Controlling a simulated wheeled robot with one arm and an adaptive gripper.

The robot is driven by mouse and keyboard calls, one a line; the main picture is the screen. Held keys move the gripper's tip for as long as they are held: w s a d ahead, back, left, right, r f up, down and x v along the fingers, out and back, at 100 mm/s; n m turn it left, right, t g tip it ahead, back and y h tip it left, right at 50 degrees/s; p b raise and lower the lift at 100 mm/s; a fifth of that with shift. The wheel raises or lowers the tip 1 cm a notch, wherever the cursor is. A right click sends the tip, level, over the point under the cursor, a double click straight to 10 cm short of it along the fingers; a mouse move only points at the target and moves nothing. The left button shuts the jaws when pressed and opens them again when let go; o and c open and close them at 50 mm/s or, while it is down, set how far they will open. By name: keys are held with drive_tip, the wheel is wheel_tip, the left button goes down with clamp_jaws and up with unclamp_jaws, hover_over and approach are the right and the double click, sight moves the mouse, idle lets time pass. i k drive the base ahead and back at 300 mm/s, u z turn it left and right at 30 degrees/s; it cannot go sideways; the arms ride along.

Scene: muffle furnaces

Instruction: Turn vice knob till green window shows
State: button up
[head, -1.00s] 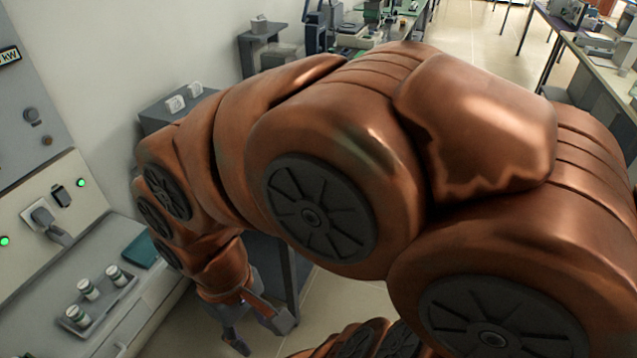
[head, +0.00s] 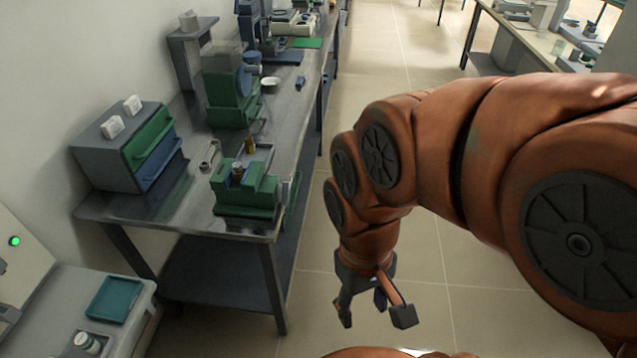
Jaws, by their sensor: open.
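A green vice-like device (head: 245,197) stands on the near end of the metal workbench, close to its right edge. Small brass-coloured parts show at its top, and a grey part sticks out on its right side. I cannot make out which part is the knob, and no window can be told apart at this size. My gripper (head: 373,314) hangs over the floor, right of the bench and apart from it. It points down, its fingers are spread, and it holds nothing.
The metal bench (head: 150,214) also carries a grey cabinet (head: 98,155) with green and blue drawers and a green machine (head: 230,95). A lower counter holds a teal tray (head: 114,299) at the lower left. The floor (head: 470,270) beside the bench is clear.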

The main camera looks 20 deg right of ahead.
sight(283, 190)
drive_tip(key=z, duration=0.05)
drive_tip(key=k, duration=1.3)
drive_tip(key=u, duration=0.5)
drive_tip(key=i, duration=1.35)
drive_tip(key=z, duration=0.6)
drive_tip(key=i, duration=0.3)
drive_tip(key=z, duration=0.3)
